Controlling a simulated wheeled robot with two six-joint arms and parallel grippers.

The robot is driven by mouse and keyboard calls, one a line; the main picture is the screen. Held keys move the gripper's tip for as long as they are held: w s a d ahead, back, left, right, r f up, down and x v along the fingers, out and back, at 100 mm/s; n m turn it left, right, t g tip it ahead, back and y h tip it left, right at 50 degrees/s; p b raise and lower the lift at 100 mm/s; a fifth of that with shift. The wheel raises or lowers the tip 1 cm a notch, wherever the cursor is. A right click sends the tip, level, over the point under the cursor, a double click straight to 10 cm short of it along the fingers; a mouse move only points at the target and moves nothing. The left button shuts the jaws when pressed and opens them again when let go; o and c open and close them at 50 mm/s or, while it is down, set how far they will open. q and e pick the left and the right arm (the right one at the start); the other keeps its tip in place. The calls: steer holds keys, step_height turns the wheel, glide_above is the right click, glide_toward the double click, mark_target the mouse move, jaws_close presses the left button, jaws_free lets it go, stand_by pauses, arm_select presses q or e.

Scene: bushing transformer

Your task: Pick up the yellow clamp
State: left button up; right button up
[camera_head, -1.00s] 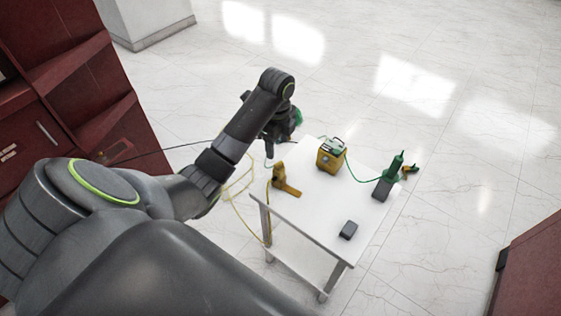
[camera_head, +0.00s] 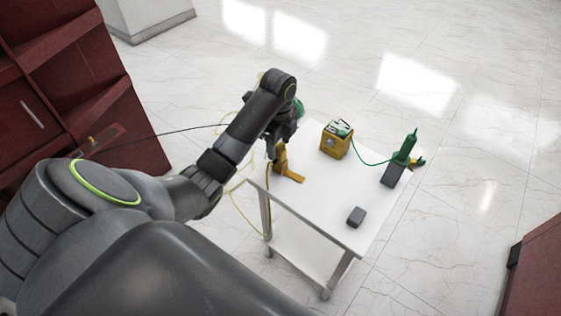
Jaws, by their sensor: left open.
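The yellow clamp (camera_head: 287,171) stands at the left edge of the white table (camera_head: 325,200), with a flat foot reaching to the right on the tabletop. A yellow cable hangs near it at the table's left side. My left gripper (camera_head: 277,143) is open and appears just above and beside the clamp's top, partly hidden behind my own arm. I cannot tell whether it touches the clamp. My right gripper is not in the view.
A yellow box device (camera_head: 336,140) stands at the table's back, joined by a green cable to a green tool (camera_head: 407,146) on a dark block at the right. A small dark grey block (camera_head: 355,216) lies near the front. Red cabinets (camera_head: 80,90) stand at left.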

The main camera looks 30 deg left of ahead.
mark_target(280, 162)
arm_select(q)
steer(key=shift+f+b, duration=0.35)
steer(key=shift+f, duration=0.15)
steer(key=f, duration=0.3)
steer(key=shift+w+d+f, duration=0.15)
steer(key=shift+w+f, duration=0.05)
steer(key=shift+f, duration=0.2)
steer(key=c, duration=1)
steer(key=shift+r, duration=0.15)
